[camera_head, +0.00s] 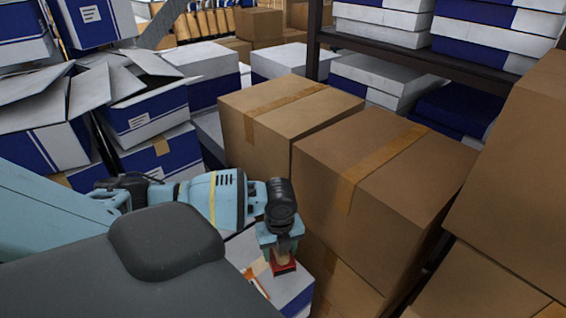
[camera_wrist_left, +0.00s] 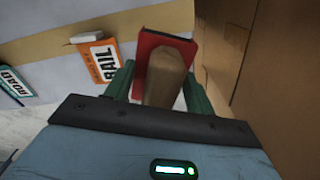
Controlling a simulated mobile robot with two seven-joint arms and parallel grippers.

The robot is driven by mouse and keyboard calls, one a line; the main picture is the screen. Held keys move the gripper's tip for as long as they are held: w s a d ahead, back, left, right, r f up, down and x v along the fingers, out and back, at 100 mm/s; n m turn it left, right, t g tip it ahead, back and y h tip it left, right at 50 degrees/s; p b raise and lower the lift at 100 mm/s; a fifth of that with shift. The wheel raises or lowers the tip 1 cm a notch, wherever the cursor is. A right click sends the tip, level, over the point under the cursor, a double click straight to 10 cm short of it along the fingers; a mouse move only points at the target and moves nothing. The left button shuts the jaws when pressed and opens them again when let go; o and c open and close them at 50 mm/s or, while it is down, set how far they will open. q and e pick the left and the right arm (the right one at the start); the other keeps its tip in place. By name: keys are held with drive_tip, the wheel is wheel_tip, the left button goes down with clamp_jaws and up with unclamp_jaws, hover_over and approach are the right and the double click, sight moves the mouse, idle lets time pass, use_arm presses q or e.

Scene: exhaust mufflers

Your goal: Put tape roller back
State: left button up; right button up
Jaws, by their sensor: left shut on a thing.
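My left gripper (camera_head: 281,257) is shut on the tape roller (camera_head: 284,268), a red piece with a brown roll of tape. In the left wrist view the tape roller (camera_wrist_left: 166,68) sits between the green fingers of the left gripper (camera_wrist_left: 158,85). It is held over a white and blue box (camera_head: 290,285); I cannot tell whether it touches the box top. My right gripper is not in view.
An orange-labelled packet (camera_wrist_left: 101,60) and a teal-labelled item (camera_wrist_left: 15,84) lie left of the tape roller. Brown cartons (camera_head: 375,175) stand close on the right. White and blue boxes (camera_head: 150,130) fill the left. A dark shelf (camera_head: 420,65) stands behind.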

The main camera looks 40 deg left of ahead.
use_arm(q)
drive_tip(key=shift+w+a, duration=0.25)
drive_tip(key=shift+w, duration=0.4)
drive_tip(key=shift+w+f, duration=0.15)
drive_tip(key=shift+f, duration=1.65)
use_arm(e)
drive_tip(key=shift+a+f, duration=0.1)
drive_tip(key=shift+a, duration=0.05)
use_arm(q)
drive_tip(key=shift+f, duration=0.1)
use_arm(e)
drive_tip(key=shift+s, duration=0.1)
use_arm(q)
drive_tip(key=o, duration=1.1)
wheel_tip(320, 180, up, 11)
drive_tip(key=shift+r+p, duration=0.1)
drive_tip(key=shift+p, duration=0.35)
drive_tip(key=shift+r, duration=0.5)
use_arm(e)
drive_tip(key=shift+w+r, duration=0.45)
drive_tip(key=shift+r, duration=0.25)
